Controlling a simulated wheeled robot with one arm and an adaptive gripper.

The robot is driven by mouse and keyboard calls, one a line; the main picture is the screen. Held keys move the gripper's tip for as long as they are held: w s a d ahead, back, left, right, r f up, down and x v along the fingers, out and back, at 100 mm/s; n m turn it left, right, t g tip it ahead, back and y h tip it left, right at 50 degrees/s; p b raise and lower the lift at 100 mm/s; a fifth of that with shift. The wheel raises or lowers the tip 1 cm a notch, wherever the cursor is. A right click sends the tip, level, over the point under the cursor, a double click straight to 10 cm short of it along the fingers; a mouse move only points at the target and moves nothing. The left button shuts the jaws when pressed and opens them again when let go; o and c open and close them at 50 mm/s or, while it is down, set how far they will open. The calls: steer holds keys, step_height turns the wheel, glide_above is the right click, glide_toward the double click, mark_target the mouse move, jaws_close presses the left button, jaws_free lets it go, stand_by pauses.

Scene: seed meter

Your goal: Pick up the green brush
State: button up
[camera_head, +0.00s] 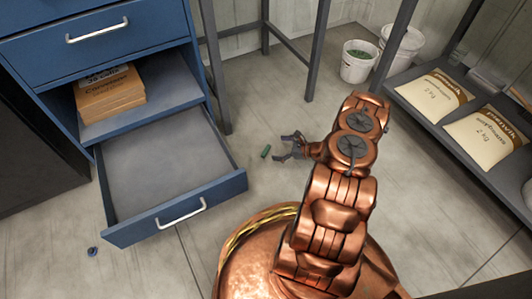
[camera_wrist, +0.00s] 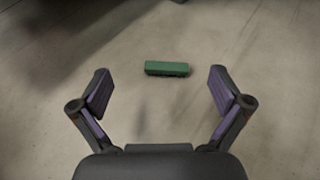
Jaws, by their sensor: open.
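The green brush (camera_head: 265,152) is a small dark-green block lying on the floor, right of the open blue drawer. In the wrist view the green brush (camera_wrist: 167,69) lies crosswise, ahead of and between the two fingers, apart from both. My gripper (camera_head: 288,146) is low over the floor just right of the brush. In the wrist view my gripper (camera_wrist: 160,88) has its fingers spread wide with nothing between the pads. Bristles cannot be made out clearly.
An open, empty drawer (camera_head: 176,212) of the blue cabinet (camera_head: 35,45) juts out on the left. Grey table legs (camera_head: 222,85) stand behind. White buckets (camera_head: 357,64) and a shelf with bags (camera_head: 488,138) are at right. A small blue object (camera_head: 92,251) lies front left.

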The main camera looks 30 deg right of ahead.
mark_target(267, 151)
steer(key=f, duration=0.1)
steer(key=s+d+f+m, duration=0.1)
steer(key=shift+s+d+f+t+h, duration=0.1)
steer(key=shift+d+f+t+h, duration=0.1)
steer(key=shift+f+t+h, duration=0.15)
steer(key=shift+d+f+h, duration=0.1)
steer(key=shift+f+h, duration=0.15)
steer(key=shift+f, duration=0.05)
steer(key=b+x, duration=0.4)
steer(key=x, duration=0.1)
steer(key=shift+a+f, duration=0.3)
steer(key=shift+w+a+f+b, duration=0.1)
steer(key=shift+w+a+b, duration=0.1)
steer(key=shift+w, duration=0.3)
steer(key=shift+w+a+f+b, duration=0.1)
steer(key=shift+w+a+b, duration=0.1)
steer(key=shift+w, duration=0.25)
steer(key=c, duration=1)
